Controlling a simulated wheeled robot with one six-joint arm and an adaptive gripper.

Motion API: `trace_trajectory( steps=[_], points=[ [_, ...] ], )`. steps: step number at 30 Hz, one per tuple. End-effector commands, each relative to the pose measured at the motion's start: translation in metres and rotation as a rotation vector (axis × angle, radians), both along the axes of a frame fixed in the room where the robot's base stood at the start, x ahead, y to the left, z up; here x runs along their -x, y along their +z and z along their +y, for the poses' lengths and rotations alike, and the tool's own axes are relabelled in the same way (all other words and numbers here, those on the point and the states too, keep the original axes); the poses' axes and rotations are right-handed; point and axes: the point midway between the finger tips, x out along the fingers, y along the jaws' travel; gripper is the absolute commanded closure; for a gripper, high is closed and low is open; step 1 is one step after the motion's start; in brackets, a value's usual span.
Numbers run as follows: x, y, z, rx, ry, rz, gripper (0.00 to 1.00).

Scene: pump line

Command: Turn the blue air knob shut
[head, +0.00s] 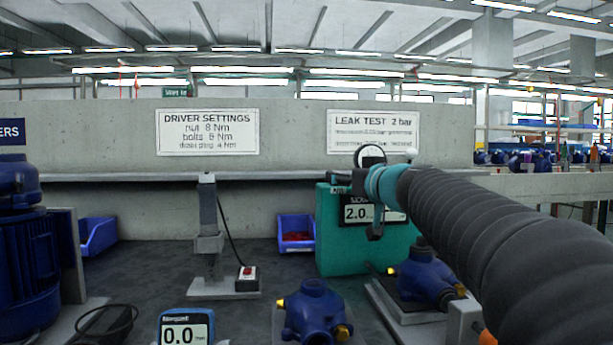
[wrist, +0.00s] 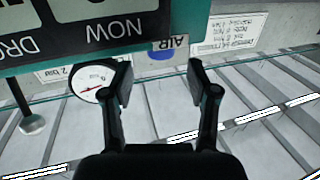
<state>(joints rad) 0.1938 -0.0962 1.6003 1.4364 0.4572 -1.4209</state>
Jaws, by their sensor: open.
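The blue air knob (wrist: 161,54) shows in the wrist view under an "AIR" label (wrist: 170,42) on the teal leak tester (wrist: 20,68). My gripper (wrist: 160,77) is open. Its two fingers stand on either side of the knob in the picture, with nothing held between them. I cannot tell whether the fingertips reach the knob in depth. In the head view the teal tester (head: 340,255) stands on the bench behind my arm. The knob is hidden there, and my wrist covers part of the tester's display (head: 356,210).
A round gauge (head: 370,155) stands on top of the tester; it also shows in the wrist view (wrist: 95,80). Blue pump housings (head: 312,310) (head: 425,277) sit in front. A driver stand (head: 208,240) and a blue bin (head: 297,228) are to the left.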

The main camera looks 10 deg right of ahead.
Motion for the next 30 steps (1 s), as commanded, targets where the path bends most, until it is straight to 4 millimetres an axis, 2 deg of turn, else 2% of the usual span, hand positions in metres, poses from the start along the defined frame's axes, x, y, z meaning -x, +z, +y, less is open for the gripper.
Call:
trace_trajectory(
  steps=[3, 9, 15, 23, 26, 30],
  points=[
    [-0.021, -0.001, 0.007, -0.001, 0.003, 0.002, 0.41],
    [-0.045, -0.001, 0.015, 0.001, 0.005, 0.002, 0.41],
    [-0.054, 0.0, 0.017, -0.001, 0.003, 0.001, 0.41],
    [-0.054, 0.0, 0.017, 0.0, 0.003, 0.001, 0.41],
    [-0.054, 0.0, 0.017, 0.0, 0.003, 0.001, 0.63],
    [-0.054, 0.0, 0.017, 0.0, 0.003, 0.001, 0.98]
  ],
)
